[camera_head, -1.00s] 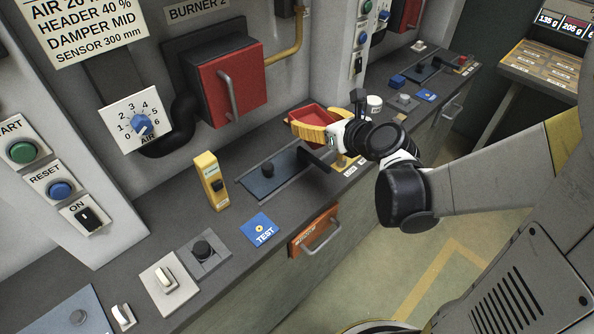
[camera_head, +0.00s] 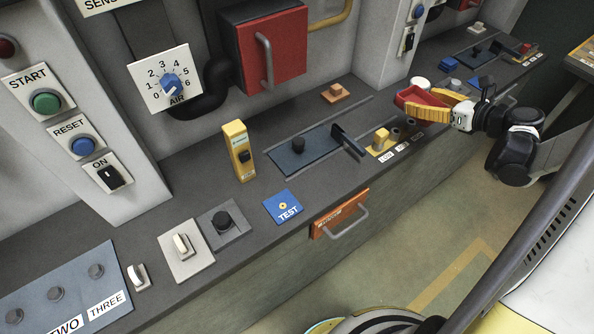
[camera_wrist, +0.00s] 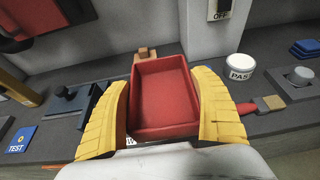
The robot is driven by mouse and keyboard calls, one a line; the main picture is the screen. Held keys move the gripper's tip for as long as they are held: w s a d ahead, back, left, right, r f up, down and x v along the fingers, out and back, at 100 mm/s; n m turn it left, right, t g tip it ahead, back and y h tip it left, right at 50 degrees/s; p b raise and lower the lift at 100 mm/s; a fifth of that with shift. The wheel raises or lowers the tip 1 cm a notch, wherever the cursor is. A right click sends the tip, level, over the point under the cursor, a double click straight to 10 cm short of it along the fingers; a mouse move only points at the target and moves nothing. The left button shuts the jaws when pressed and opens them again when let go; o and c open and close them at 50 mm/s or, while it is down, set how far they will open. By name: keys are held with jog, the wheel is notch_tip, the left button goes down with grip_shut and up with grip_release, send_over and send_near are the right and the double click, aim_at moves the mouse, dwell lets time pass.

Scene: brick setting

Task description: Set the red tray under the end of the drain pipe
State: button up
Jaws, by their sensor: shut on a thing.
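The red tray (camera_head: 413,95) is a shallow, open box at the right of the head view, above the bench. In the wrist view the tray (camera_wrist: 163,97) looks empty and roughly level. My gripper (camera_head: 424,101) has yellow ribbed fingers shut on its two sides; both fingers flank it in the wrist view (camera_wrist: 160,88). I cannot tell which is the drain pipe, and no open pipe end shows clearly.
An orange-brown block (camera_head: 336,92) sits on the bench by the wall, left of the tray. A lever plate (camera_head: 303,152) and a yellow upright switch (camera_head: 239,150) occupy the bench further left.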

jog(key=shift+d, duration=0.15)
jog(key=b, duration=0.4)
send_over(376, 119)
notch_tip(376, 119, down, 7)
jog(key=shift+f, duration=0.1)
jog(key=shift+f+b, duration=1.2)
jog(key=shift+f, duration=0.75)
jog(key=shift+f, duration=0.15)
jog(key=o, duration=1.2)
jog(key=shift+d, duration=0.1)
jog(key=shift+c, duration=0.2)
